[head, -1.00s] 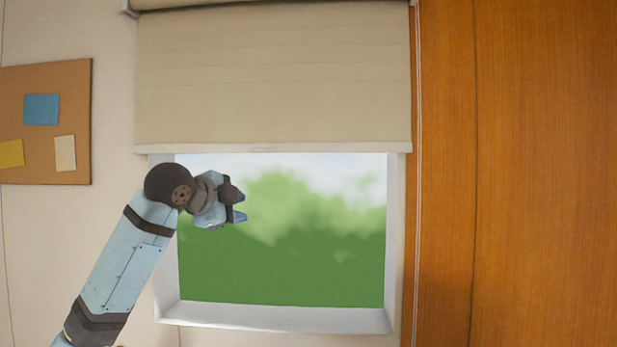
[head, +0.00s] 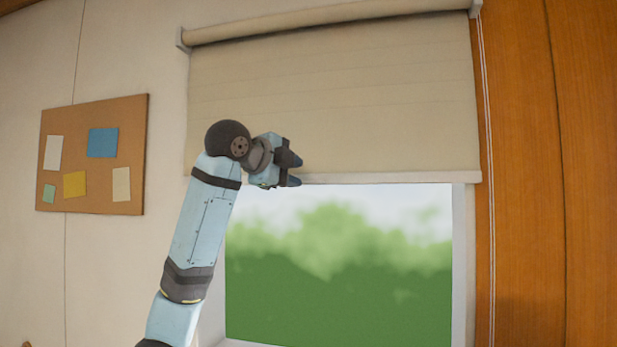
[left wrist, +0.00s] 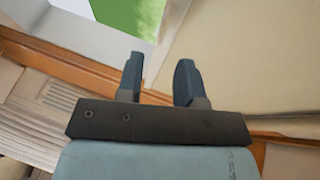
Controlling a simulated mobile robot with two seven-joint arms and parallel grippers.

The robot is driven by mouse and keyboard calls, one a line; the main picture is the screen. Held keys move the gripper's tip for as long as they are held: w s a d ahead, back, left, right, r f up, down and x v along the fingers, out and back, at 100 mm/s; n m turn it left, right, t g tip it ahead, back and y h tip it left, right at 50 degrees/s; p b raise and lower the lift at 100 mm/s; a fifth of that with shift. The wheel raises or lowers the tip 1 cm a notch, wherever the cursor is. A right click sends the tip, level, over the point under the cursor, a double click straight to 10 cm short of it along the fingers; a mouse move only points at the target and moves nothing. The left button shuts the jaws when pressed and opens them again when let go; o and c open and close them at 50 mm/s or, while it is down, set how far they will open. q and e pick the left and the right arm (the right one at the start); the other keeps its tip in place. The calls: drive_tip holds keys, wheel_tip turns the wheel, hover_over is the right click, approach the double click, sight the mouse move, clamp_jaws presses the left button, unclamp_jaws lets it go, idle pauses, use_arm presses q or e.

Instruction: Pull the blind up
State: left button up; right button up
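The beige roller blind (head: 340,100) hangs over the upper part of the window, with its roll at the top and a pale bottom bar (head: 390,177) across the lower edge. My left gripper (head: 297,171) is in front of the blind's lower left part, level with the bottom bar in the head view. Whether it touches the bar I cannot tell. In the left wrist view the two dark fingers (left wrist: 160,78) stand apart with nothing between them, and the blind (left wrist: 250,55) fills the right side. My right gripper is not in view.
The window (head: 340,265) below the blind shows green and sky. A thin cord (head: 487,150) hangs right of the blind, beside wood panelling (head: 530,200). A cork board (head: 92,157) with several notes is on the left wall.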

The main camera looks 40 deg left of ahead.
sight(311, 180)
use_arm(q)
drive_tip(key=x, duration=0.5)
drive_tip(key=shift+w+p, duration=0.25)
drive_tip(key=shift+p, duration=0.1)
clamp_jaws()
